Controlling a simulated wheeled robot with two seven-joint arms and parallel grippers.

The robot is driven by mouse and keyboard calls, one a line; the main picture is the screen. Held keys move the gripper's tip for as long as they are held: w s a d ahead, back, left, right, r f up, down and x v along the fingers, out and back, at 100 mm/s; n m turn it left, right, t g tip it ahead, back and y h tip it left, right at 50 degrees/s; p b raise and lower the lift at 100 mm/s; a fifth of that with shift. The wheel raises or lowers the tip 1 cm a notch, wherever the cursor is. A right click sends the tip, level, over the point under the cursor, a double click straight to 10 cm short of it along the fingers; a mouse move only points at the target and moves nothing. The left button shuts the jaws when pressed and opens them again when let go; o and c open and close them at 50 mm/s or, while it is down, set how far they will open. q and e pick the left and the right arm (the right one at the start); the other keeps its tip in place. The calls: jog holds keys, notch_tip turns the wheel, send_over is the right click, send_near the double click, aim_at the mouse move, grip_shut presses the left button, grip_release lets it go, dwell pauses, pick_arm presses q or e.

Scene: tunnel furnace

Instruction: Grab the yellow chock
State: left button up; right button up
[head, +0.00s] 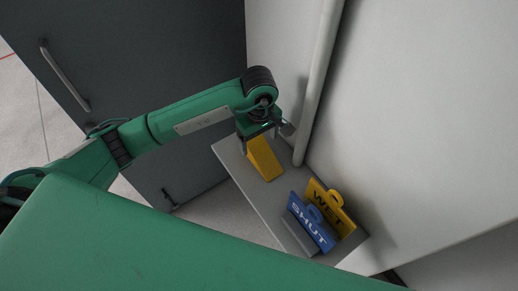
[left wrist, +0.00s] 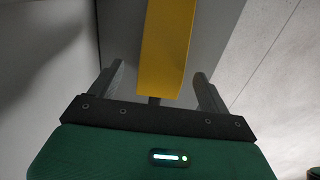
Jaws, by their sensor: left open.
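The yellow chock (head: 264,158) is a wedge-shaped block lying on a narrow grey shelf (head: 236,168) against the white wall. My left gripper (head: 266,133) is over the far end of the chock, its fingers pointing down towards it. In the left wrist view the chock (left wrist: 167,45) runs from the top edge down between the two spread fingers of the left gripper (left wrist: 158,88). The fingers look apart from its sides. The gripper hides the chock's far end in the head view. My right gripper is not in view.
A blue SHUT sign (head: 311,222) and a yellow WET sign (head: 331,207) stand at the near end of the shelf. A pale vertical pipe (head: 318,85) runs along the wall close to the gripper. A dark grey cabinet (head: 150,50) with handles stands at the left.

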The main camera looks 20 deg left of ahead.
aim_at(258, 146)
pick_arm(q)
jog(key=shift+s+f, duration=0.1)
jog(key=shift+f, duration=0.15)
jog(key=shift+f+p, duration=0.4)
jog(key=shift+p, duration=0.2)
notch_tip(258, 146, down, 3)
jog(key=shift+p, duration=0.75)
jog(key=shift+f, duration=0.45)
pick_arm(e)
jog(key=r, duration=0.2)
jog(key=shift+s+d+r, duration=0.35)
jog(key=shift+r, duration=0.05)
pick_arm(q)
jog(key=c, duration=1.4)
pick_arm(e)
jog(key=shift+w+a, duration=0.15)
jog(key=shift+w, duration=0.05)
